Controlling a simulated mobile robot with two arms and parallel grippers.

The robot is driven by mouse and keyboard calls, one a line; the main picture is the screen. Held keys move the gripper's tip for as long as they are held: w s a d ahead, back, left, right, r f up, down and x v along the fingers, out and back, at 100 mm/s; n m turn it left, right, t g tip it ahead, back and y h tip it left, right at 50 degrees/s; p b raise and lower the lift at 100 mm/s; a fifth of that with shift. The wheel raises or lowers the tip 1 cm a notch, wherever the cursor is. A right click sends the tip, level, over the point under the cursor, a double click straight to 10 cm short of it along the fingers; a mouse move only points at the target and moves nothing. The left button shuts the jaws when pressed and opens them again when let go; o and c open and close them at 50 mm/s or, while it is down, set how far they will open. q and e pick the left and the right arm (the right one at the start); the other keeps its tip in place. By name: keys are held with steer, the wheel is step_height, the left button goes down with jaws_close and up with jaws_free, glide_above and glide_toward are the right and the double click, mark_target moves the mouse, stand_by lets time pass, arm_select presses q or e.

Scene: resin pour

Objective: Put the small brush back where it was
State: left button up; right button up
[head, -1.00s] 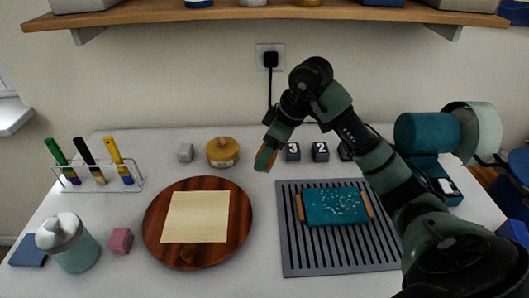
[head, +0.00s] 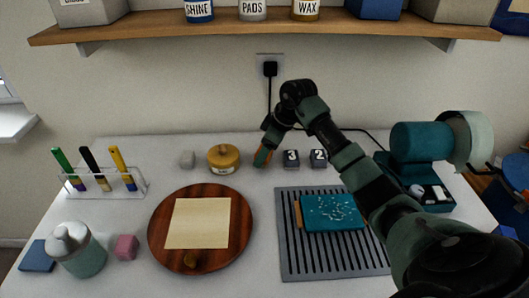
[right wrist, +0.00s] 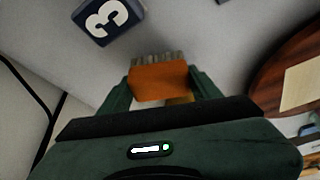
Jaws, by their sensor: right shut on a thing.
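My right gripper (right wrist: 160,92) is shut on the small brush (right wrist: 158,82), which shows an orange body and short grey bristles between the green fingers in the right wrist view. In the head view the right gripper (head: 264,153) hangs over the back of the table, between a yellow-lidded jar (head: 223,158) and a dark block marked 3 (head: 291,158). Only a sliver of orange shows beside its fingers there. I cannot tell whether the brush touches the table. My left gripper is not in view.
A clear rack (head: 75,188) holds green, black and yellow brushes at the left. A round wooden board (head: 240,237) carries a cream sheet. A slatted grey mat (head: 300,266) carries a teal tray (head: 332,212). A teal machine (head: 420,142) stands right. A shelf (head: 270,28) hangs above.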

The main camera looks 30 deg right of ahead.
steer(key=shift+w+d+f, duration=0.15)
steer(key=shift+f, duration=0.5)
steer(key=o, duration=1.2)
steer(key=shift+f, duration=0.1)
steer(key=v, duration=1.2)
steer(key=shift+r+b, duration=0.2)
steer(key=shift+b, duration=0.2)
steer(key=shift+w, duration=0.1)
